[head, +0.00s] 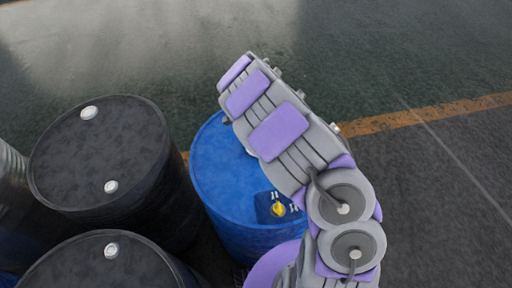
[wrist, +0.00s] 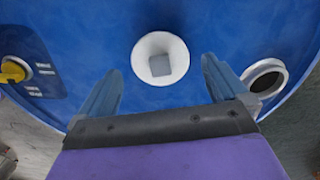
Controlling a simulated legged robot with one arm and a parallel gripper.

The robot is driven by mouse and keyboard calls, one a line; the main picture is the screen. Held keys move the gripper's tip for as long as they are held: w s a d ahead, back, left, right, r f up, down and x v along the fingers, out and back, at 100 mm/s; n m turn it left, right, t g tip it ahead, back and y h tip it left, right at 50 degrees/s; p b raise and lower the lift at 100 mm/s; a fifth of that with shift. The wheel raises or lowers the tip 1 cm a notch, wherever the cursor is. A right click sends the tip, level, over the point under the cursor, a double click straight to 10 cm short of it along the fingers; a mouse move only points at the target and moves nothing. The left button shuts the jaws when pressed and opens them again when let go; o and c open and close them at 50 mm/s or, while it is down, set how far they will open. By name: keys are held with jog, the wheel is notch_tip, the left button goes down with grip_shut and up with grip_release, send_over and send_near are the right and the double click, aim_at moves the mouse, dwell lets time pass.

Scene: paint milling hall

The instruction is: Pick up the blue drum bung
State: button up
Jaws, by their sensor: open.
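The blue drum (head: 222,180) stands upright, partly hidden by my arm in the head view. Its blue top (wrist: 210,22) fills most of the wrist view. On it is the bung (wrist: 160,58), a round white piece with a grey square centre. My gripper (wrist: 162,66) is open, with one finger on each side of the bung and nothing held. Whether the fingers touch the bung or stand above it is not clear. The fingers do not show in the head view.
An open white-rimmed hole (wrist: 265,78) is right of the bung. A yellow knob (wrist: 13,70) on a dark patch is at left. Black drums (head: 80,150) (head: 110,268) with white caps crowd the left. An orange floor line (head: 430,114) crosses the open floor.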

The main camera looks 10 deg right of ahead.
jog(key=f, duration=0.3)
jog(key=d+f+b, duration=0.1)
jog(key=f, duration=0.1)
jog(key=shift+w+f, duration=0.1)
jog(key=c, duration=0.8)
jog(key=shift+c, duration=0.2)
